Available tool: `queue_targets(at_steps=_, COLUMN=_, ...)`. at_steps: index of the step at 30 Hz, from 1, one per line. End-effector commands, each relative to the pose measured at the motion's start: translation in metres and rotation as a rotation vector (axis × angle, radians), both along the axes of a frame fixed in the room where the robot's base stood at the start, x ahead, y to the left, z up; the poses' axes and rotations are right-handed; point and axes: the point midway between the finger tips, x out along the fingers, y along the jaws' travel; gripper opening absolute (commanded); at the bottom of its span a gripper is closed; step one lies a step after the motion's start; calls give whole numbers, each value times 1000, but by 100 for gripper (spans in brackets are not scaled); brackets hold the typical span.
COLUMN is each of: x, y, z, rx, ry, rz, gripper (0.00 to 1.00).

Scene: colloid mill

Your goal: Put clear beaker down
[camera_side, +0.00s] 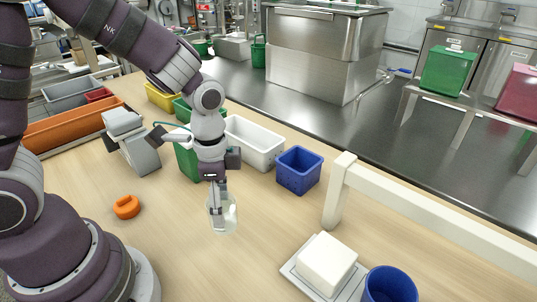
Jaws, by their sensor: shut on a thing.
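The clear beaker (231,222) is small and see-through, near the middle of the wooden table. My gripper (217,210) points down and is shut on the beaker, with the fingers at its left side and overlapping it. The beaker looks upright. I cannot tell whether its base touches the table or hangs just above it.
An orange ring-like piece (126,207) lies to the left. A blue bin (298,171), a white bin (256,142) and a green bin (187,160) stand behind. A white block (326,262) on a tray and a blue cup (390,286) are front right. A cream rail (430,215) runs along the right.

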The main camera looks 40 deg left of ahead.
Motion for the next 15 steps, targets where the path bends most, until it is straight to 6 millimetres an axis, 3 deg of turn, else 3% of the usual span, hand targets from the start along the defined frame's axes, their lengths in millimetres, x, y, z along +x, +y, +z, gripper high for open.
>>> queue_targets(at_steps=3, x=34, y=-6, z=-4, rx=0, ry=1, rz=-1, gripper=13)
queue_targets(at_steps=9, x=79, y=-14, z=-9, rx=1, ry=2, rz=-2, gripper=13)
queue_targets(at_steps=15, x=99, y=-18, z=-10, rx=1, ry=2, rz=-2, gripper=13)
